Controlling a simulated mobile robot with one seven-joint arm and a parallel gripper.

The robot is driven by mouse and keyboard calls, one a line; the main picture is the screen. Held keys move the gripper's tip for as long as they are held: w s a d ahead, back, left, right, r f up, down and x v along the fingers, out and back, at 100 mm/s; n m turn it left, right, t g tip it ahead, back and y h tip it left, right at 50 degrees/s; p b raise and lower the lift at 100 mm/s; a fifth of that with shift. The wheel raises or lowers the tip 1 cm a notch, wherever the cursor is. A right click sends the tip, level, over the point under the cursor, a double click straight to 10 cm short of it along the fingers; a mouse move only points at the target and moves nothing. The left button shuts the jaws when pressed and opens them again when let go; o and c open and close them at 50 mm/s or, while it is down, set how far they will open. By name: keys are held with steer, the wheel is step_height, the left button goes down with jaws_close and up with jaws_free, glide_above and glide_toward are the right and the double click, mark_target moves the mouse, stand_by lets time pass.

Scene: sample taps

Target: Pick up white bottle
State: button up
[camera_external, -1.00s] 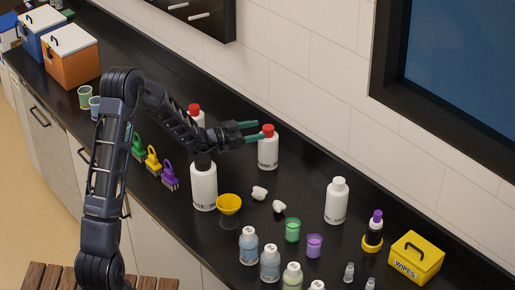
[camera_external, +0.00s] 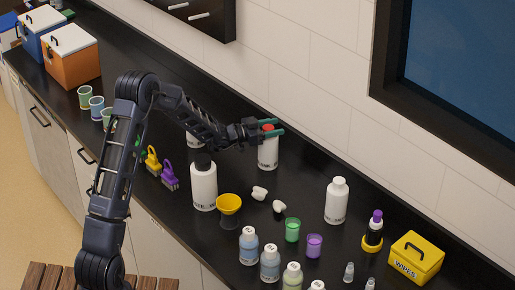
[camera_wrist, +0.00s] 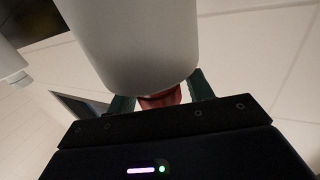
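A white bottle with a red cap (camera_external: 268,158) stands upright near the wall. My gripper (camera_external: 270,128) is at its cap, one green finger on each side. In the wrist view the bottle's white body (camera_wrist: 140,40) fills the top, and its red cap (camera_wrist: 160,98) shows between the fingers (camera_wrist: 160,97). The fingers look open, with a small gap on the right; contact on the left is unclear.
A yellow funnel (camera_external: 229,204), two small white pieces (camera_external: 260,193), green cup (camera_external: 292,230), purple cup (camera_external: 314,246) and several small bottles (camera_external: 249,246) stand in front. A yellow wipes box (camera_external: 416,258) is at right. The wall (camera_external: 300,90) is close behind the red-capped bottle.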

jaws_close()
steer(key=shift+r, duration=0.1)
